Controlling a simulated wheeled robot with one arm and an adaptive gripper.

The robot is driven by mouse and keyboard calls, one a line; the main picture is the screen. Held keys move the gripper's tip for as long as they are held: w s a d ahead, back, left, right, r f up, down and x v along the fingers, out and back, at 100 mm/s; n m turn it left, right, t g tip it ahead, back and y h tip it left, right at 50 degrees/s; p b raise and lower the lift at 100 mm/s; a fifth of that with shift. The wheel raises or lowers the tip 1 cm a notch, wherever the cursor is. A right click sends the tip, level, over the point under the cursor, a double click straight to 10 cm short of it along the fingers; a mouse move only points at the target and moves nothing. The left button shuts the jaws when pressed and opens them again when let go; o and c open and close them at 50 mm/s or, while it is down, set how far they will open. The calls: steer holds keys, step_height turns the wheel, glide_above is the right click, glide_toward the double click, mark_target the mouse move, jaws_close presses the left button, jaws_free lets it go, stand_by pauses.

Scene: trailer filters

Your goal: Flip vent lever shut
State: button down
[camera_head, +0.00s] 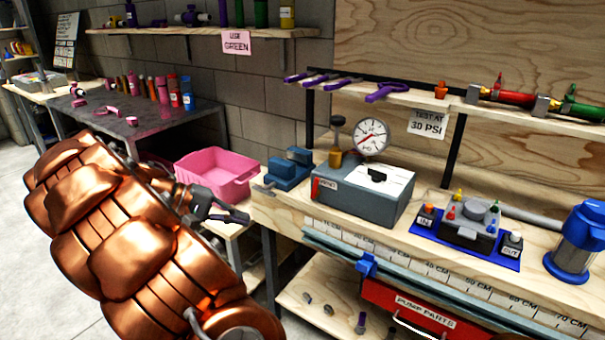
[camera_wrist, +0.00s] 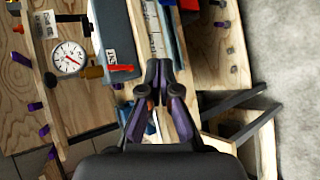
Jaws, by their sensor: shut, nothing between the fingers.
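The grey test box (camera_head: 362,196) stands on the wooden bench, with a pressure gauge (camera_head: 371,136) behind it. A small red lever (camera_head: 315,188) is at the box's left end, beside a label that seems to read VENT. In the wrist view the red lever (camera_wrist: 119,68) sticks out from the end of the box (camera_wrist: 112,38), near a brass fitting (camera_wrist: 92,72). My gripper (camera_head: 237,216) is left of the bench, apart from the lever. In the wrist view my gripper (camera_wrist: 159,72) is shut and empty, to the right of the lever.
A blue vise (camera_head: 289,170) sits at the bench's left end, between my gripper and the box. A pink bin (camera_head: 216,174) is behind my gripper. A shelf runs above the bench.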

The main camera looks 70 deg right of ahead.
steer(key=w+d+m+g+h+p, duration=0.1)
steer(key=w+d+m+g+p, duration=0.1)
steer(key=d, duration=0.6)
steer(key=w+d+r+m+g+h+p, duration=0.1)
steer(key=w+d+m+g+p, duration=0.1)
steer(key=d, duration=0.7)
steer(key=shift+w+p, duration=0.8)
steer(key=shift+p, duration=0.5)
steer(key=p, duration=0.2)
glide_toward(315, 188)
steer(key=s+d, duration=0.3)
steer(key=d, duration=0.3)
steer(key=shift+s+a+r+p, duration=0.1)
steer(key=shift+s+a+p, duration=0.3)
steer(key=shift+s, duration=0.5)
